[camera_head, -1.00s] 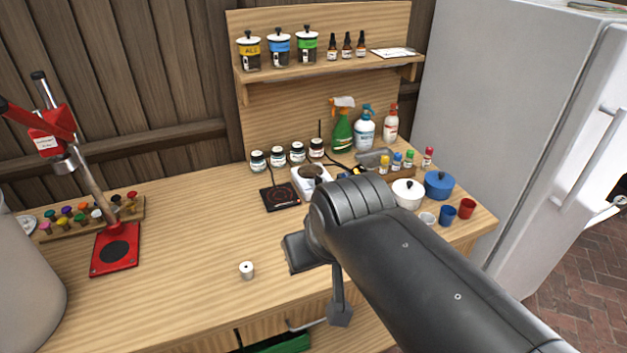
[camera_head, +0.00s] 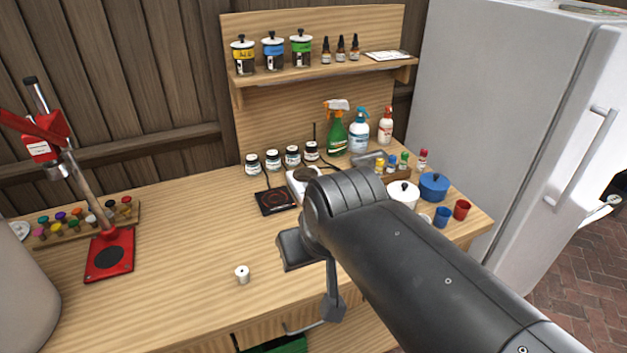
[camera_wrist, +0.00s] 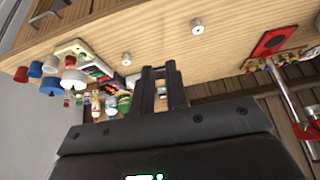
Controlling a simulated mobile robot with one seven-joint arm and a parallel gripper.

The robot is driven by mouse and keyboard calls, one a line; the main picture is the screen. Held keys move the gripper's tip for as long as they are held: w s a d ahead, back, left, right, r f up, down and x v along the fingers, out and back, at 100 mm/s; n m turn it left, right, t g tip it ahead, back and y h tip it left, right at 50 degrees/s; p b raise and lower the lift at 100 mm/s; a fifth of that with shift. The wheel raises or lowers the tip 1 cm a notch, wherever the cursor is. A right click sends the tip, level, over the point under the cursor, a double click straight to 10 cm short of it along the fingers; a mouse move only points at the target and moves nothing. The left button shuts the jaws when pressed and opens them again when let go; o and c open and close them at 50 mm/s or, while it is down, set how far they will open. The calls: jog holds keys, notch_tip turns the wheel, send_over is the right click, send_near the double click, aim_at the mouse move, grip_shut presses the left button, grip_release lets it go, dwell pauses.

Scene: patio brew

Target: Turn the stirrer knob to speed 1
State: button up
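The stirrer (camera_head: 303,180), a small white unit with a dark round top, stands on the wooden counter (camera_head: 190,230) in the head view. My arm hides part of it, and I cannot make out its knob or speed marks. The forearm runs in from the lower right and ends in front of the stirrer. In the wrist view my gripper (camera_wrist: 161,72) shows two dark fingers with their tips close together and nothing seen between them. The gripper is apart from the stirrer.
A black hot plate (camera_head: 276,201) lies left of the stirrer, with several small jars (camera_head: 272,161) behind. A white pot (camera_head: 403,195) and a blue pot (camera_head: 434,186) stand to the right. A white cylinder (camera_head: 242,274) stands on the clear front counter. A red capper (camera_head: 108,255) is at left.

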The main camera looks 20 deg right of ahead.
jog(key=o, duration=0.6)
jog(key=w+d+r+m, duration=0.1)
jog(key=w, duration=0.2)
jog(key=w+d+r+g, duration=0.1)
jog(key=w, duration=0.3)
jog(key=w+d+r+m, duration=0.1)
jog(key=w+r, duration=0.1)
jog(key=w, duration=0.1)
jog(key=shift+w+d+r+m+y, duration=0.1)
jog(key=shift+w+d+m+y, duration=0.1)
jog(key=shift+w+m+y, duration=0.15)
jog(key=shift+o, duration=0.2)
jog(key=m+g, duration=0.5)
jog(key=m, duration=0.1)
send_over(314, 179)
notch_tip(314, 179, down, 12)
jog(key=f, duration=0.1)
notch_tip(314, 179, down, 10)
jog(key=shift+r, duration=0.15)
grip_shut()
